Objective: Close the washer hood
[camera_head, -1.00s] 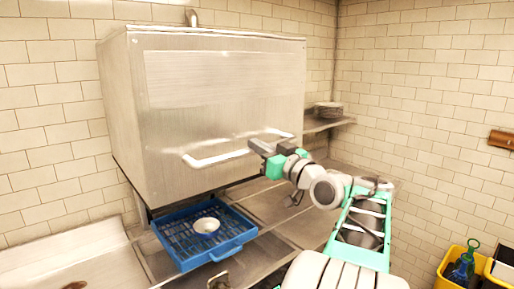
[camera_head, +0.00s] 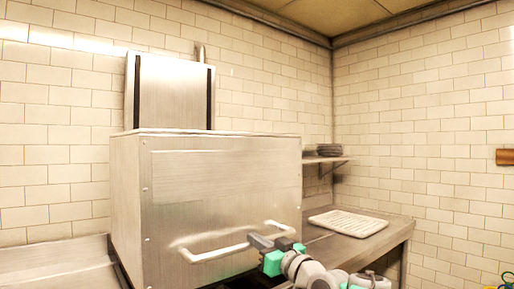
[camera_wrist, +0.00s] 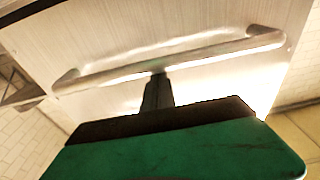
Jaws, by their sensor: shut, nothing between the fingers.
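The washer hood (camera_head: 225,190) is a brushed steel box with a bar handle (camera_head: 215,254) across its lower front. My gripper (camera_head: 258,241) is shut and empty at the right part of the handle. In the wrist view its dark fingertips (camera_wrist: 158,82) meet the handle bar (camera_wrist: 205,52) near its middle. Whether they press on it or only overlap it in view is unclear. The handle is not between the fingers.
A steel back panel (camera_head: 170,92) with dark rails rises behind the hood. A steel table (camera_head: 385,238) at right bears a pale flat rack (camera_head: 348,223). Tiled walls close off the corner.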

